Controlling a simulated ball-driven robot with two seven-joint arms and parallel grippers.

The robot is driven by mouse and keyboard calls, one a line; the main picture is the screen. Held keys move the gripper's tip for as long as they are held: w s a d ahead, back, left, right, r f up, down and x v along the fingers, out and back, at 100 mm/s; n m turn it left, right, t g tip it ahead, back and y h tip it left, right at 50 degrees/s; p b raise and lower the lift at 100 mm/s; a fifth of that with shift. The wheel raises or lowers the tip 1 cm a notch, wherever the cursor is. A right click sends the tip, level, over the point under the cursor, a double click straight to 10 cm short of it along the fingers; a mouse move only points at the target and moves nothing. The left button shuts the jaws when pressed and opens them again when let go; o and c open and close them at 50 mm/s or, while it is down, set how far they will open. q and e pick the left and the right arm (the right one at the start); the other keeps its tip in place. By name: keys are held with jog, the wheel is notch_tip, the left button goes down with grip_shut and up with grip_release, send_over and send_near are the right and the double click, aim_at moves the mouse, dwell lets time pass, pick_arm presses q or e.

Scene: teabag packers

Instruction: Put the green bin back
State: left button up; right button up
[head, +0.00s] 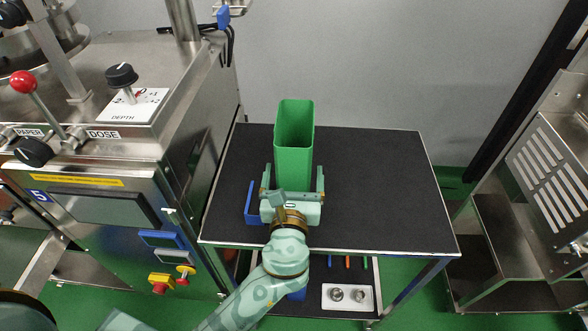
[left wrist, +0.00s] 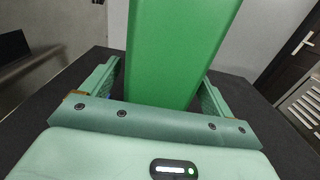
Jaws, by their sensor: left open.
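The green bin (head: 294,143) stands upright on the black table top (head: 380,190), towards its back left. It is tall, open at the top and looks empty. My left gripper (head: 292,184) is open at the near side of the bin, with one finger on each side of its lower part. In the left wrist view the bin (left wrist: 178,50) rises between the two spread fingers (left wrist: 160,85), with a gap visible beside each finger. The bin's base is hidden behind the gripper body. My right gripper is not in view.
A blue tray (head: 251,205) lies on the table left of my gripper. A steel machine (head: 120,190) with a red-knobbed lever (head: 23,82) stands at the left. A steel frame (head: 540,190) stands at the right. The table's right half is clear.

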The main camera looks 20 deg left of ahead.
pick_arm(q)
jog(key=v, duration=1)
jog(key=shift+s+r, duration=0.1)
jog(key=shift+s, duration=0.15)
